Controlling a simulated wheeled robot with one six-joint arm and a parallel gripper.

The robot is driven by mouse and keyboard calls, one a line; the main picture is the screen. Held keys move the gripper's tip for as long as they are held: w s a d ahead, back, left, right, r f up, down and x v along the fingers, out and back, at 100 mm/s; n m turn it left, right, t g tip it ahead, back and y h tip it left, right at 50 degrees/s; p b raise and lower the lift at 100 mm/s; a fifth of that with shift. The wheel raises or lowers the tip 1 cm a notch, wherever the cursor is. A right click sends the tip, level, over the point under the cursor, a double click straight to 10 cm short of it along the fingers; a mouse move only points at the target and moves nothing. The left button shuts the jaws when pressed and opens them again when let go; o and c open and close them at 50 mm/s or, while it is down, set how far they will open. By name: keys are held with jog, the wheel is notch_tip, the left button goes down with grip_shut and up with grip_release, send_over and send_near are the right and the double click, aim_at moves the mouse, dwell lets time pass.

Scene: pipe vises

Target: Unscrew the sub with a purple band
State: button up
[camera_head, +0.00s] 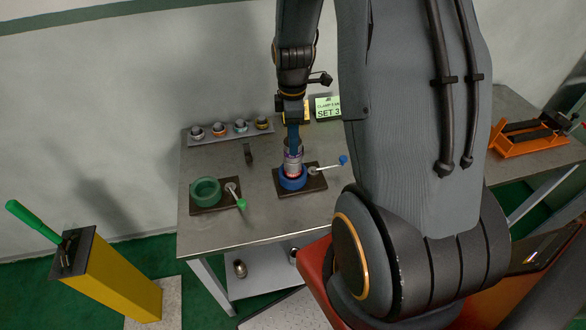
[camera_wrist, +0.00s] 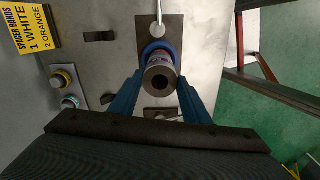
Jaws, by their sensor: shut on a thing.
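A grey metal sub (camera_head: 293,161) stands upright in the blue vise (camera_head: 292,181) on the table, with reddish and purplish bands low on it. In the wrist view the sub (camera_wrist: 161,82) shows end-on, with a dark hole in its top and the blue vise ring (camera_wrist: 150,48) behind it. My gripper (camera_head: 293,147) comes down from above, its blue fingers around the sub's upper part. In the wrist view my gripper (camera_wrist: 161,92) has one finger on each side of the sub and is shut on it. The bands are partly hidden and small.
A green vise (camera_head: 206,191) with a green-tipped lever stands empty to the left. The blue vise's lever has a blue knob (camera_head: 343,160). A rack (camera_head: 231,136) with several banded pieces lies at the back. A yellow post (camera_head: 118,284) with a green handle stands left of the table.

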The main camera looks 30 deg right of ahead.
jog(key=n, duration=0.4)
jog(key=shift+n, duration=0.4)
jog(key=o, duration=1.1)
